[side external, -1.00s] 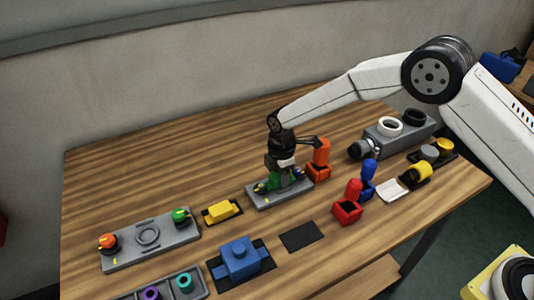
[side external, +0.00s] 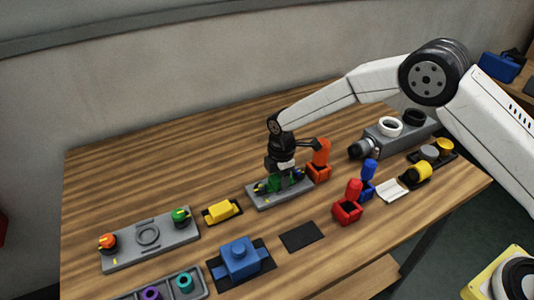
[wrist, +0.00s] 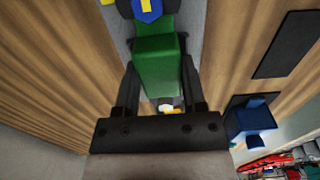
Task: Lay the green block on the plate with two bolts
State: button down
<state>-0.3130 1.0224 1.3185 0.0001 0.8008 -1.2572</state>
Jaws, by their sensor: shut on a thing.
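The grey plate with two bolts (side external: 263,204) lies near the middle of the table in the side view. My gripper (side external: 281,181) is directly over it, pointing down, with its jaws shut on the green block (side external: 273,186). In the wrist view the green block (wrist: 155,52) sits between my two fingers, with the grey plate (wrist: 119,30) below. A blue bolt head with a yellow mark (wrist: 148,8) shows beyond the block's far end. The other bolt is mostly hidden by my gripper. I cannot tell whether the block touches the plate.
An orange block-like part (side external: 320,160) stands close to the plate's right end. A yellow block (side external: 222,210) lies to the left, and red (side external: 348,205) and blue (side external: 366,180) parts stand to the right. A flat black pad (side external: 301,236) lies in front with bare wood around it.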

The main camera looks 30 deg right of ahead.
jog(key=shift+f, duration=0.1)
dwell(0.8)
grip_release()
dwell(0.4)
jog(key=shift+r, duration=3.45)
jog(key=shift+d+r, duration=0.1)
jog(key=shift+r, duration=0.05)
